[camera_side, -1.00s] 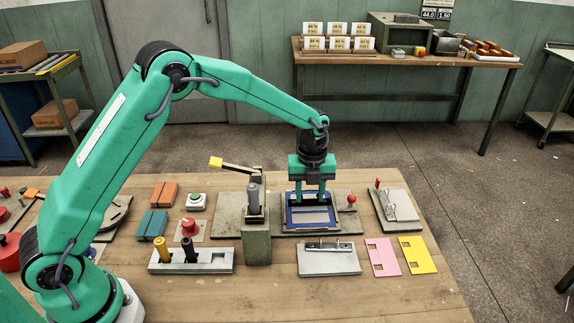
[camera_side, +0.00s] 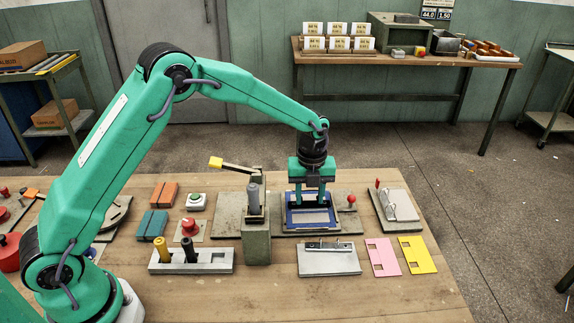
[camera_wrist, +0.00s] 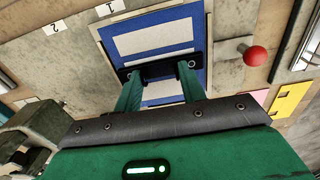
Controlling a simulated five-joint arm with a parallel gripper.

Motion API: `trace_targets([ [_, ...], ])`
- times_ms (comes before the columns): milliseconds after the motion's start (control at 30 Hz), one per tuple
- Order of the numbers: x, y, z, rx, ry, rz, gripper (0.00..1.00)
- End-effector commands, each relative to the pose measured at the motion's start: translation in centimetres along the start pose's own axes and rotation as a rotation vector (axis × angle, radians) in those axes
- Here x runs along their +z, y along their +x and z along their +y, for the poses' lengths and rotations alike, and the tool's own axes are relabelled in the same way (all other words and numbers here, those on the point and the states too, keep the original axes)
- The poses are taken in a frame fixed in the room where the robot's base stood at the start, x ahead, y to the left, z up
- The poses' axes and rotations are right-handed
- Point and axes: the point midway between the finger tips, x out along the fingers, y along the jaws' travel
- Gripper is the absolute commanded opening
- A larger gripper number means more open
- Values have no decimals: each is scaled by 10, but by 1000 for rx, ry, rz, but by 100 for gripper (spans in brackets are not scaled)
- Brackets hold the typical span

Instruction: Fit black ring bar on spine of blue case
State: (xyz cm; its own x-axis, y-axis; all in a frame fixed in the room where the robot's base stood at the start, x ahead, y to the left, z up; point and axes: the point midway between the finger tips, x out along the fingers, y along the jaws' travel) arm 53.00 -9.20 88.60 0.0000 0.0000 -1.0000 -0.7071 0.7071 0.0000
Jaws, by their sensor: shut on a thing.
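The blue case (camera_side: 289,216) lies open and flat on a grey plate, with pale panels inside. In the wrist view its blue frame (camera_wrist: 150,18) shows two pale panels with the spine strip between them. My gripper (camera_side: 310,202) points straight down over the case. In the wrist view my gripper (camera_wrist: 160,75) is shut on the black ring bar (camera_wrist: 160,69), which has a round fitting near each end. The bar lies across the case along the spine strip between the panels. I cannot tell whether it touches the spine.
A red-knobbed lever (camera_side: 351,199) stands just right of the case. A press post with a yellow-ended handle (camera_side: 216,163) stands to its left. In front is a metal block (camera_side: 330,262) with a bar on it. Pink (camera_side: 382,257) and yellow (camera_side: 417,255) cards lie at the right.

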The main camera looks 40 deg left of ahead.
Motion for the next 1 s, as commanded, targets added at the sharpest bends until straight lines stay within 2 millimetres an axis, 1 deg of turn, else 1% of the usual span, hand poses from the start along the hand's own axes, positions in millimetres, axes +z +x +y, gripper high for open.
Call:
trace_targets([
  [733,0,2,0,0,0,0,18],
  [767,0,2,0,0,0,0,44],
  [800,0,2,0,0,0,0,52],
  [867,0,2,0,0,0,0,64],
  [900,0,2,0,0,0,0,66],
  [1000,0,2,0,0,0,0,66],
])
